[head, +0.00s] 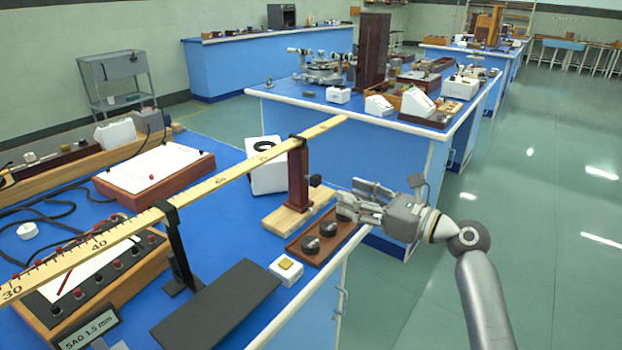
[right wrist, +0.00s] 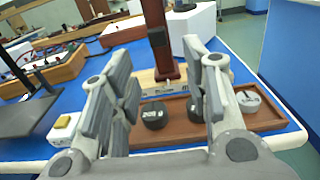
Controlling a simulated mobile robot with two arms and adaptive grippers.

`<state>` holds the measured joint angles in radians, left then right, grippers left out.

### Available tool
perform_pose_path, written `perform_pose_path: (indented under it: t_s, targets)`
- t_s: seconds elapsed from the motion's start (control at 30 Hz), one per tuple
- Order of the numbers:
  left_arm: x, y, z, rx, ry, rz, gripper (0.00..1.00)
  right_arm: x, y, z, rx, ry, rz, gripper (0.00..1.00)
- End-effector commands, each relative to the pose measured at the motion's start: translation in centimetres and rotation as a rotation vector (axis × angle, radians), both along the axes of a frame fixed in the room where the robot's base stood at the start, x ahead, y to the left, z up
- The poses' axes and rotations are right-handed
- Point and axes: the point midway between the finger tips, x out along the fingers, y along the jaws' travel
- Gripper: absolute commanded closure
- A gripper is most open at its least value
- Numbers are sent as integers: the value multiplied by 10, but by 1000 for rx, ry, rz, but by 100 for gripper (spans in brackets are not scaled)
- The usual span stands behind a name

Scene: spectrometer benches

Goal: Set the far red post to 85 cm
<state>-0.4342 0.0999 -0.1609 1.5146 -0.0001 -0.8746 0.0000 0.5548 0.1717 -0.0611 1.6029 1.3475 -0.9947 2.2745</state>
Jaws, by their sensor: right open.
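The red post (head: 298,178) stands upright on a pale wooden base (head: 285,220) near the bench's right edge, with a black clamp at its top and a dark knob on its right side. A long yellow rule (head: 225,167) runs through its clamp; I cannot read the mark at the post. My right gripper (head: 348,202) is open and empty, to the right of the post and above the weight tray. In the right wrist view the red post (right wrist: 157,40) shows beyond and between the open fingers (right wrist: 160,75). My left gripper is not in view.
A black post (head: 180,248) carries the rule nearer to me. A brown tray (head: 300,253) holds round dark weights below my right gripper. A white box (head: 265,175) stands behind the red post. A dark plate (head: 215,305), a small white box (head: 286,271) and a "SAG 1.5 min" sign (head: 88,332) are nearer.

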Motion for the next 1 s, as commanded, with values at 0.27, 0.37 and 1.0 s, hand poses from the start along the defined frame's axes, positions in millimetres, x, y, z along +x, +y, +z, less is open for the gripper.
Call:
perform_pose_path:
  t_s: [0.27, 0.37, 1.0]
  targets:
    - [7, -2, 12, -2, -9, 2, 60, 22, 31, 1, 7, 3, 4, 57]
    - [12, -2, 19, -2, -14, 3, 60, 34, 48, 1, 5, 1, 4, 57]
    - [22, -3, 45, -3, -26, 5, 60, 63, 87, 0, 2, 1, 1, 57]
